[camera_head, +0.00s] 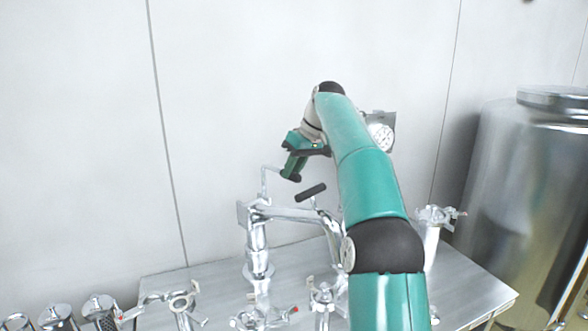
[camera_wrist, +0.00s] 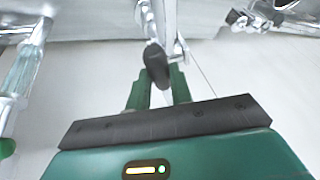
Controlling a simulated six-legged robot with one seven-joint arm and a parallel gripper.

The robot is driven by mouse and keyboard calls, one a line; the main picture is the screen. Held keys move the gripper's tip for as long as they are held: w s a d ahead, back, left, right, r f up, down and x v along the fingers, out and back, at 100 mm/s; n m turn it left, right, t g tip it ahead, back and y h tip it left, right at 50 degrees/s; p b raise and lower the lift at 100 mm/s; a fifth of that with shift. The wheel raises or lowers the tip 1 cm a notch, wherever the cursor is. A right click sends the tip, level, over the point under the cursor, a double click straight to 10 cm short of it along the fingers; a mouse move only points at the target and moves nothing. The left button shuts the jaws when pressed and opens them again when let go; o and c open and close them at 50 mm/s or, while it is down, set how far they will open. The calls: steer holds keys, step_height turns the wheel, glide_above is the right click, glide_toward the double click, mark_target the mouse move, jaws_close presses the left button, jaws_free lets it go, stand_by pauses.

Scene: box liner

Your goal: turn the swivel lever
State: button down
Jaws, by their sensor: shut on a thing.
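My gripper (camera_head: 293,168) is above the silver pipework in the head view, with its green fingers pointing down. It is shut on the dark grip of the swivel lever, whose thin bent metal rod (camera_head: 264,183) rises from the left end of the pipe assembly. In the wrist view the dark grip (camera_wrist: 156,66) lies between the two green fingertips (camera_wrist: 160,88). The fingers partly hide the grip in the head view. A second black handle (camera_head: 311,192) sticks up from the horizontal pipe, just below and right of my gripper, apart from it.
The pipes stand on a metal table (camera_head: 215,290). Other valves and fittings (camera_head: 183,303) line its front, and a pressure gauge (camera_head: 382,136) is behind my arm. A large steel tank (camera_head: 525,190) stands at right. Bare wall panels are behind; free space lies left of my gripper.

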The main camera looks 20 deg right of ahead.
steer(key=c, duration=1.3)
jaws_free()
steer(key=shift+o, duration=0.2)
steer(key=s+d+r, duration=0.4)
steer(key=s+d, duration=0.5)
steer(key=d, duration=0.1)
steer(key=shift+s+d+r, duration=0.2)
steer(key=shift+s+r, duration=0.05)
steer(key=shift+s, duration=0.05)
